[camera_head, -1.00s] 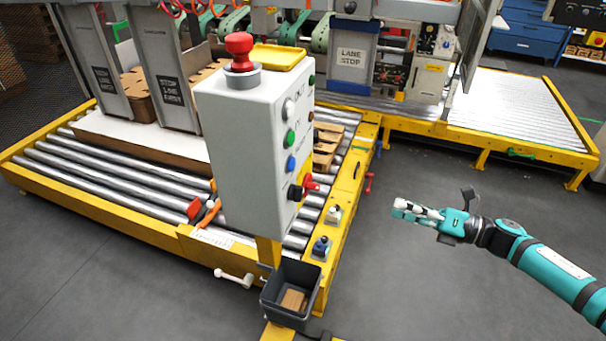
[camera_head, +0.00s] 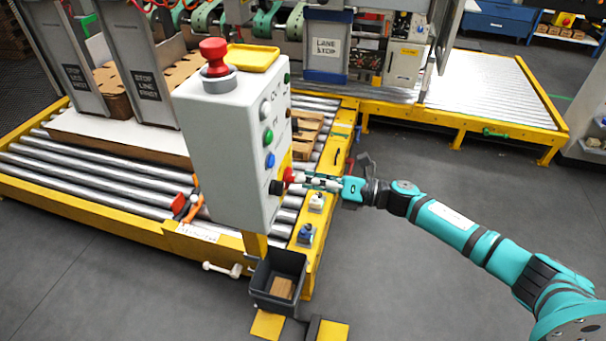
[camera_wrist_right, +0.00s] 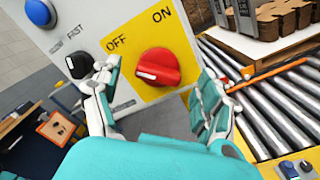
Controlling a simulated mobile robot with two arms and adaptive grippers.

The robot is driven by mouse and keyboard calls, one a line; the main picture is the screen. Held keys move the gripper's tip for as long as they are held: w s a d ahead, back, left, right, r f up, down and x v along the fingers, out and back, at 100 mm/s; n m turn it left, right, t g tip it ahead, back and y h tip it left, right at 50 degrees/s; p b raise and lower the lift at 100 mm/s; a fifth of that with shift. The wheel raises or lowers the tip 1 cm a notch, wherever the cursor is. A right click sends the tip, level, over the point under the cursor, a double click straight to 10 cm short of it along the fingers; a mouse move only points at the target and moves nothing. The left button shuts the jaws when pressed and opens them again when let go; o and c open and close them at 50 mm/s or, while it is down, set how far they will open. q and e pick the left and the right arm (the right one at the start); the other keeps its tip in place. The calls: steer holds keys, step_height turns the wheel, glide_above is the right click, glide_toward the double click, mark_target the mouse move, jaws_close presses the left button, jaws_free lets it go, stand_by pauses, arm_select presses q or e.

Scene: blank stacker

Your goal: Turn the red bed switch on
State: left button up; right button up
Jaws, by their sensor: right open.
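The red bed switch (camera_wrist_right: 158,67) is a round rotary knob on a yellow plate marked OFF and ON, on the side of a grey control box (camera_head: 222,150). Its white mark points to the lower left, and the knob is below the two labels. In the head view the red switch (camera_head: 289,176) is partly hidden at the fingertips of my right gripper (camera_head: 308,181). In the right wrist view my right gripper (camera_wrist_right: 165,95) is open, with one finger on each side of the knob and visible gaps beside it. My left gripper is not in view.
A black FAST knob (camera_wrist_right: 79,64) and a blue button (camera_wrist_right: 40,12) sit beside the yellow plate. A dark bin (camera_head: 277,279) stands below. Rollers (camera_head: 100,185) lie behind.

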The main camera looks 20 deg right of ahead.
steer(key=shift+w+a, duration=0.4)
steer(key=shift+a, duration=0.2)
steer(key=c, duration=1.2)
steer(key=shift+m, duration=0.4)
steer(key=shift+f+m+p, duration=0.2)
steer(key=shift+m+p, duration=1)
steer(key=shift+m, duration=3.1)
steer(key=shift+f+m+p, duration=0.2)
steer(key=shift+m+p, duration=1)
steer(key=shift+m, duration=3.1)
